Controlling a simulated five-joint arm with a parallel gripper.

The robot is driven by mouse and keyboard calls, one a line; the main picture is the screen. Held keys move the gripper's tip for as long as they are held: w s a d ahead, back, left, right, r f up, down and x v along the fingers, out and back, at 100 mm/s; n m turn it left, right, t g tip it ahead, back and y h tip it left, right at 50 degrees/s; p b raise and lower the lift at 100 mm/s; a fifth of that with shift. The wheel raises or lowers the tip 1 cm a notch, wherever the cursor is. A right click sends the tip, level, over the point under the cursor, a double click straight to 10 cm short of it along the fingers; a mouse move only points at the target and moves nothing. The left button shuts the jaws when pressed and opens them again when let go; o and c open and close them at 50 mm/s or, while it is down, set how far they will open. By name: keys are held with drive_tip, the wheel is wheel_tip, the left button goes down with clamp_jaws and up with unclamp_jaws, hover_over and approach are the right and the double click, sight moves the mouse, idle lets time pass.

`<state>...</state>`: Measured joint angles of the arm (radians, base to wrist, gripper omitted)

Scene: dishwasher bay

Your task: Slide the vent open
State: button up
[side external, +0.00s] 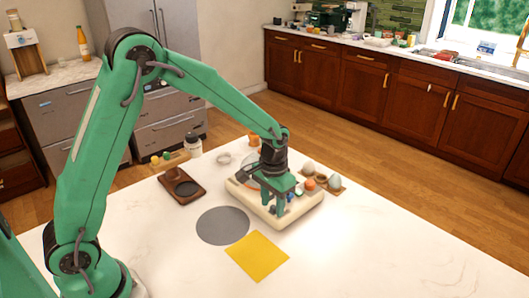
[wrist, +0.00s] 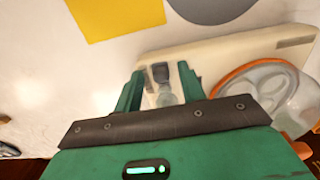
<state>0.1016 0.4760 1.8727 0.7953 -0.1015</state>
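A cream, flat, rounded box (side external: 296,214) sits on the white table, and it also shows in the wrist view (wrist: 230,50). In the wrist view a small grey sliding piece (wrist: 161,73) in a pale recess on it shows between my fingertips; it may be the vent's slider. A tan strip (wrist: 297,42) lies near the box's far corner in that view. I cannot tell which part is the vent, or whether it is open. My gripper (side external: 278,205) points down over the box; in the wrist view (wrist: 160,92) its green fingers are apart. Contact is unclear.
A clear, orange-rimmed round part (wrist: 265,85) is beside my gripper. A grey round mat (side external: 222,225) and yellow sheet (side external: 257,256) lie in front of the box. A brown board (side external: 182,186) is left; an egg holder (side external: 327,183) is close right. The table's front right is clear.

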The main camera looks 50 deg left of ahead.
sight(273, 206)
wheel_tip(273, 206, up, 7)
drive_tip(key=shift+r, duration=0.2)
idle(0.3)
drive_tip(key=shift+r, duration=0.1)
drive_tip(key=s+a+r+t, duration=0.2)
drive_tip(key=s+r, duration=0.3)
drive_tip(key=s, duration=0.6)
drive_tip(key=s+a+r+t, duration=0.2)
drive_tip(key=s+r, duration=0.4)
drive_tip(key=s, duration=0.4)
drive_tip(key=shift+s+a+r+t, duration=0.15)
drive_tip(key=shift+s+a+t, duration=0.15)
drive_tip(key=shift+t, duration=0.5)
